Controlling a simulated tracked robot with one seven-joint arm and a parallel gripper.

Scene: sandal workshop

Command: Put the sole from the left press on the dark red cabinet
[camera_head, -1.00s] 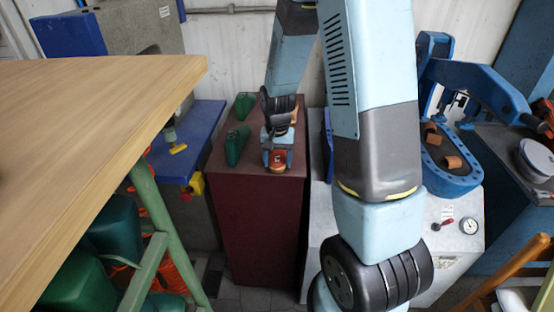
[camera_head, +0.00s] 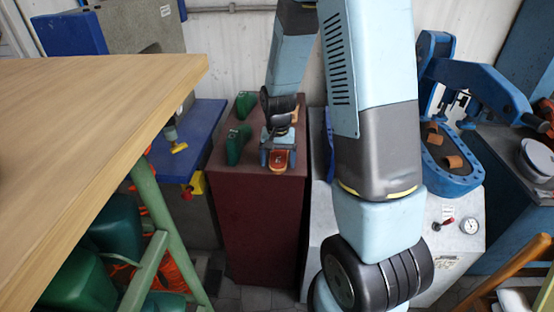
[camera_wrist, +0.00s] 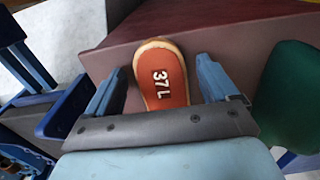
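The sole (camera_wrist: 163,75), orange-red with a tan edge and marked "37L", lies on top of the dark red cabinet (camera_head: 255,220) near its front edge. It also shows in the head view (camera_head: 278,160). My gripper (camera_wrist: 162,85) is open around the sole, with one finger on each side and a gap to it. In the head view my gripper (camera_head: 278,156) is low over the cabinet top. The left press (camera_head: 190,140) has a blue table and stands left of the cabinet; the wooden table partly hides it.
Green shoe lasts (camera_head: 237,143) stand on the cabinet, left of my gripper. A small tan piece (camera_head: 295,114) is behind it. A wooden table (camera_head: 90,120) fills the left foreground. A blue press (camera_head: 455,165) with brown pieces stands right.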

